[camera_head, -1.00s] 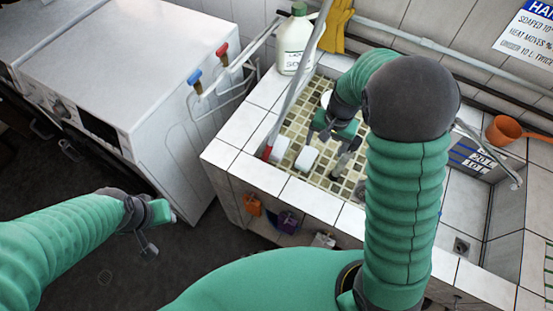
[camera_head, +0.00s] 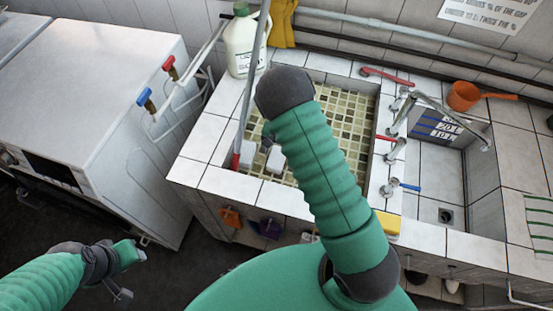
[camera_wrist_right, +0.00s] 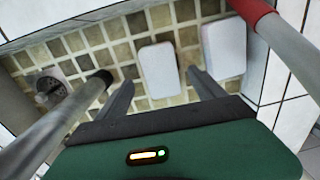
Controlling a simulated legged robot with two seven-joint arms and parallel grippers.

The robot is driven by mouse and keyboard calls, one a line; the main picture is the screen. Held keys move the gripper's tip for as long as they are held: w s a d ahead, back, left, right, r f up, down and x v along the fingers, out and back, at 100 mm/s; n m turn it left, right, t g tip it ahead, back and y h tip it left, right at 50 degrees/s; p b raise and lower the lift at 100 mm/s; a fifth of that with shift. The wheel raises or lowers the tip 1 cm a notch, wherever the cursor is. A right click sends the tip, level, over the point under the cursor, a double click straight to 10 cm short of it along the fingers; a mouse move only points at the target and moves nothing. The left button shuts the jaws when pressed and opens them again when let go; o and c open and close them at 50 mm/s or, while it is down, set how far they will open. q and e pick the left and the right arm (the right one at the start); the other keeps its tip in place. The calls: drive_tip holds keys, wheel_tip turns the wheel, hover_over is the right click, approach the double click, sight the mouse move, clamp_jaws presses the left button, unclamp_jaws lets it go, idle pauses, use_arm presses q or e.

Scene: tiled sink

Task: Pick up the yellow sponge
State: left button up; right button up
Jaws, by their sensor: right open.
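A yellow sponge (camera_head: 386,222) lies on the white tiled front rim of the sink, just right of my right arm in the head view. The arm partly borders it there. My right gripper (camera_wrist_right: 160,78) is open and empty over the tiled basin, as the wrist view shows; in the head view my own arm hides it. The sponge does not show in the wrist view. My left gripper (camera_head: 130,268) hangs at the lower left, away from the sink; its jaws are too small to read.
Two white blocks (camera_head: 248,153) (camera_head: 275,160) lie in the left basin (camera_head: 355,110). A pole with a red end (camera_head: 236,160) leans at its left. Taps (camera_head: 392,150) stand between the basins. A bottle (camera_head: 243,42) and an orange scoop (camera_head: 464,96) stand behind.

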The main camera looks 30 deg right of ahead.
sight(277, 157)
drive_tip(key=f, duration=0.4)
drive_tip(key=shift+w+f+p, duration=0.2)
drive_tip(key=shift+f+p, duration=0.2)
drive_tip(key=shift+w+a+f, duration=0.15)
drive_tip(key=shift+a+f, duration=0.05)
drive_tip(key=shift+d, duration=0.25)
drive_tip(key=c, duration=1.4)
wheel_tip(277, 157, up, 10)
drive_tip(key=shift+a+r+b, duration=0.1)
drive_tip(key=shift+b, duration=0.25)
